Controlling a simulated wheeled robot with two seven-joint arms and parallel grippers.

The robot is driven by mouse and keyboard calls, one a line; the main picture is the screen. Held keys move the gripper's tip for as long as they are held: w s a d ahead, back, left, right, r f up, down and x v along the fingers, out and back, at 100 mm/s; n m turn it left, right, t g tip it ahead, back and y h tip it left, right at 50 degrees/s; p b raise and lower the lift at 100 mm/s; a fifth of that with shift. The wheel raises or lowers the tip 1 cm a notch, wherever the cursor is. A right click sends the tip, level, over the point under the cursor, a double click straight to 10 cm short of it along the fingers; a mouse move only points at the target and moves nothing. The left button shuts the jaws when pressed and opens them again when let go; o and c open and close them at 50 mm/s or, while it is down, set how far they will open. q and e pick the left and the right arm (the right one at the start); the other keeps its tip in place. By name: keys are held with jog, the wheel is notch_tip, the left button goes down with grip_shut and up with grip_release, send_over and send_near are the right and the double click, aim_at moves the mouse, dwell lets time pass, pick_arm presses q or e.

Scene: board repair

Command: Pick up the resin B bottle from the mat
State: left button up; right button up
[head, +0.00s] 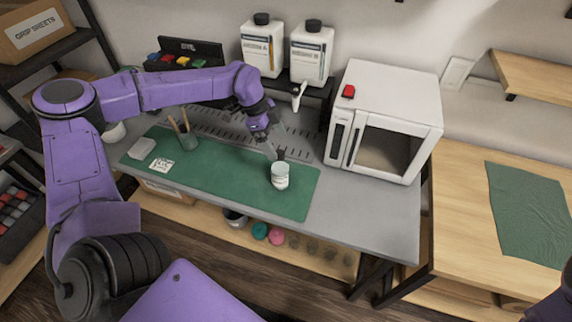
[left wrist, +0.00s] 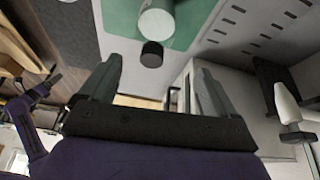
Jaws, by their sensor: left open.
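A small white labelled container (head: 280,176) stands upright on the green mat (head: 225,180), near its right end. My left gripper (head: 279,155) is just above and behind it, pointing down, open and empty. In the left wrist view the gripper's two fingers (left wrist: 158,72) are spread with nothing between them. A white round container (left wrist: 157,22) shows beyond the fingertips on the mat, with a dark cylinder (left wrist: 151,53) next to it. Two white bottles with black caps, a left one (head: 262,46) and a right one (head: 311,54), stand at the back; their small labels are hard to read.
A white oven-like box (head: 395,95) with a dark window stands right of the mat. A cup with sticks (head: 188,138) and a white block (head: 141,148) are at the mat's left. A nozzle (head: 299,92) juts out below the bottles. The mat's middle is clear.

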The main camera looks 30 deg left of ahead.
aim_at(282, 160)
pick_arm(q)
jog(key=shift+s+d+f, duration=0.2)
jog(key=shift+f, duration=0.25)
jog(key=shift+s+d+f, duration=0.15)
jog(key=shift+s+f, duration=0.05)
jog(key=shift+f, duration=0.25)
jog(key=p+x, duration=0.2)
jog(key=x, duration=0.3)
jog(key=shift+f, duration=0.4)
jog(key=shift+d, duration=0.1)
jog(key=shift+c, duration=0.6)
jog(key=c, duration=1.5)
